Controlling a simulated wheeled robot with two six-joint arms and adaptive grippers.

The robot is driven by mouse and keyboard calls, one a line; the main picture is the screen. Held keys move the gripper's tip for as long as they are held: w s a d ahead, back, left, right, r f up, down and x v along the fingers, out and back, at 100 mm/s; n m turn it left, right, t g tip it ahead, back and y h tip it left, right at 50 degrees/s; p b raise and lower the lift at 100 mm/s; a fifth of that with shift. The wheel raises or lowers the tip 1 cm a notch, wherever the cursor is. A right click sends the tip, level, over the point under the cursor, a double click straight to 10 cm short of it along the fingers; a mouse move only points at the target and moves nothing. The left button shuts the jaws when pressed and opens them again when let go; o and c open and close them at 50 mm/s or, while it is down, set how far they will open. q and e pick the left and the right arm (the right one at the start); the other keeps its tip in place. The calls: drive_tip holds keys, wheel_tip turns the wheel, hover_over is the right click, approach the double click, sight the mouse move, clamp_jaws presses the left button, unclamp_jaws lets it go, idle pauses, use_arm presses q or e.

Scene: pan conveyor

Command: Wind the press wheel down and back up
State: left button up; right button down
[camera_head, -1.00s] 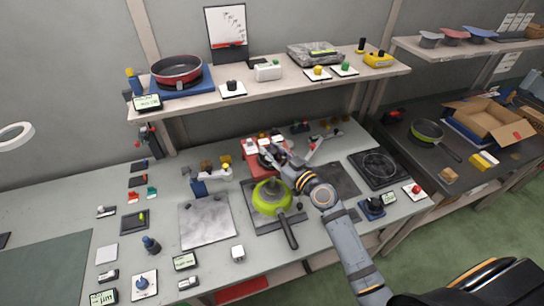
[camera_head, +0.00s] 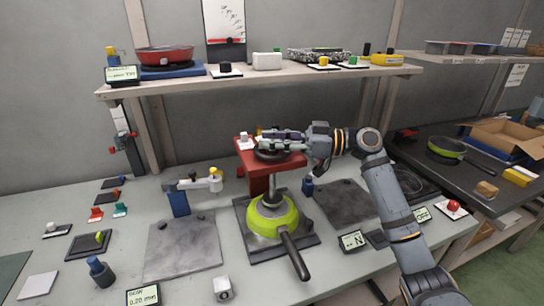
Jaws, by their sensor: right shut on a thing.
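The press (camera_head: 252,158) is a red frame at the middle of the bench, with a dark round wheel (camera_head: 268,156) at its top front. My right gripper (camera_head: 272,142) reaches in from the right and is shut on the wheel at its upper side, hiding part of it. A grey press stem (camera_head: 271,190) runs down from the wheel to a lime-green pan (camera_head: 265,222). The pan sits on a dark base plate with its black handle (camera_head: 294,256) pointing to the front. My left gripper is not in view.
A grey plate (camera_head: 182,245) and a small blue-based arm fixture (camera_head: 180,202) are on the left. A shelf (camera_head: 190,83) with a red pan (camera_head: 165,54) runs above the back of the bench.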

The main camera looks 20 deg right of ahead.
drive_tip(key=shift+n+g+y+b, duration=0.6)
drive_tip(key=shift+n+g, duration=0.4)
drive_tip(key=shift+g, duration=0.8)
drive_tip(key=shift+n+g+b, duration=0.5)
drive_tip(key=shift+n+g, duration=1.1)
drive_tip(key=shift+g, duration=0.6)
drive_tip(key=c, duration=1)
unclamp_jaws()
drive_tip(key=shift+d, duration=0.1)
drive_tip(key=shift+d, duration=0.35)
drive_tip(key=d, duration=0.6)
drive_tip(key=shift+w+d, duration=0.3)
drive_tip(key=shift+d, duration=0.05)
